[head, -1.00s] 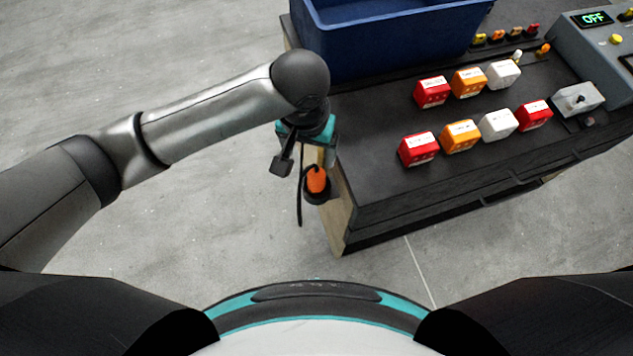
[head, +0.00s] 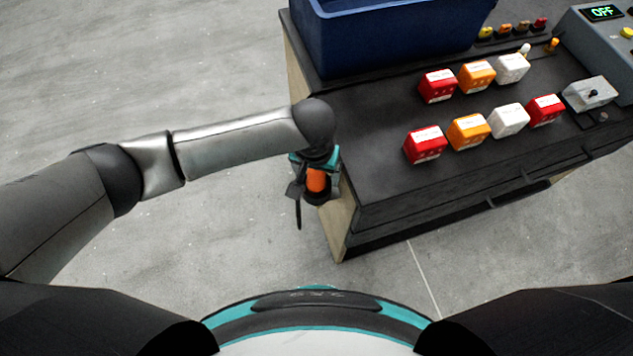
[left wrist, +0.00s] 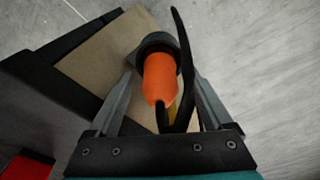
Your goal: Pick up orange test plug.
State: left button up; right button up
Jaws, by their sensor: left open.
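The orange test plug (head: 317,180) sits in a dark round holder (head: 318,197) on the left side of the bench. In the left wrist view the orange plug (left wrist: 160,78) stands in the dark ring, with a black cable looping up beside it. My left gripper (head: 308,188) is open at the plug. In the left wrist view its two fingers (left wrist: 165,92) lie on either side of the plug, with a gap on the left; on the right the cable lies close to the finger. My right gripper is not in view.
The dark bench (head: 375,195) carries red, orange and white blocks (head: 469,131) and a blue bin (head: 400,45). A grey control box (head: 600,45) reads OFF. The floor left of the bench is clear.

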pick_arm(q)
grip_shut()
dwell(0.7)
